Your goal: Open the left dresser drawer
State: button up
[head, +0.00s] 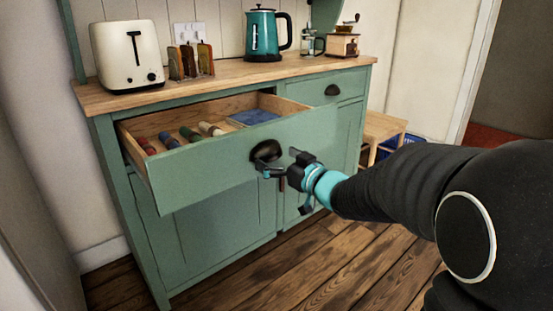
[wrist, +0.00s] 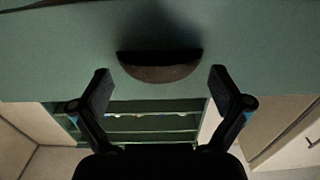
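The left dresser drawer (head: 210,165) stands well pulled out of the green dresser (head: 215,235). Rolled cloths (head: 190,134) and a blue folded cloth (head: 253,117) lie inside it. Its dark cup handle (head: 266,151) is on the green drawer front. My gripper (head: 282,163) is just in front of the handle, at its right and lower side in the head view. In the wrist view its two fingers are spread wide and empty, with the handle (wrist: 160,68) ahead between the tips. I see no clear contact with the handle.
The right drawer (head: 330,91) is shut. A toaster (head: 127,55), a toast rack (head: 190,60), a teal kettle (head: 263,35) and a coffee grinder (head: 343,42) stand on the wooden top. A small wooden stool (head: 384,125) is right of the dresser. The plank floor in front is clear.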

jog(key=v, duration=1.2)
